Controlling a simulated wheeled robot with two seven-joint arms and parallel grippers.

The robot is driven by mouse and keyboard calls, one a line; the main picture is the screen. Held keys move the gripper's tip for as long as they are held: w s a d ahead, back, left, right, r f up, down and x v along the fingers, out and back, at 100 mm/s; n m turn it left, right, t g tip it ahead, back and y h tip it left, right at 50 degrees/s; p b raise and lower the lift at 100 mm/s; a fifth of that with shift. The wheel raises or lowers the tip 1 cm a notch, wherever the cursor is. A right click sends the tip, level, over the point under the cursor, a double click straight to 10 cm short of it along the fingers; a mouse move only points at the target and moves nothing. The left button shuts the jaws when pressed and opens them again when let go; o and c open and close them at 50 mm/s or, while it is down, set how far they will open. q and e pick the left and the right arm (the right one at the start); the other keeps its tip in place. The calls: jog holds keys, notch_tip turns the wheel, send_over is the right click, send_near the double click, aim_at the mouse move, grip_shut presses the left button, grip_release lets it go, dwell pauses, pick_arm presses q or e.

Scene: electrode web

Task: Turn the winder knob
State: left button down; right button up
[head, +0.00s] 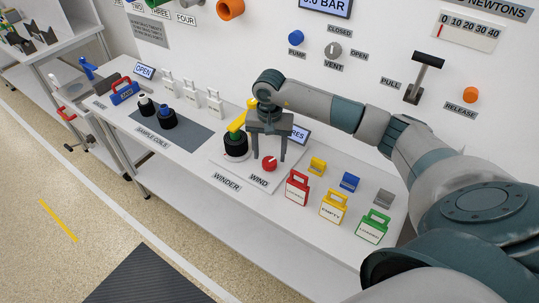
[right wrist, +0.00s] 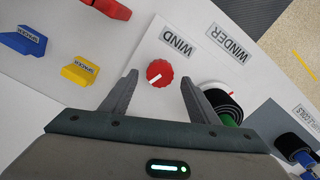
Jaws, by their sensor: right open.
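The winder knob (head: 269,164) is a red round dial with a white pointer line, beside the WIND label on the winder plate. In the right wrist view the knob (right wrist: 159,73) lies just beyond and between my fingertips. My right gripper (head: 268,155) is open, pointing down over the winder, with its two fingers apart and nothing between them. It also shows in the right wrist view (right wrist: 159,82). The winder spool (head: 235,145), black with a green core and yellow arm, stands left of the gripper. My left gripper is not in view.
Red (head: 297,188), yellow (head: 333,206) and green (head: 373,226) tagged blocks stand right of the winder. Sample coils (head: 162,117) sit to the left on a grey mat. A small display (head: 300,134) stands behind the gripper. The bench front edge is clear.

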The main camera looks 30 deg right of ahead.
aim_at(270, 161)
jog(key=shift+f+p, duration=0.3)
jog(key=shift+f, duration=1.25)
jog(key=shift+c, duration=0.6)
jog(key=c, duration=0.9)
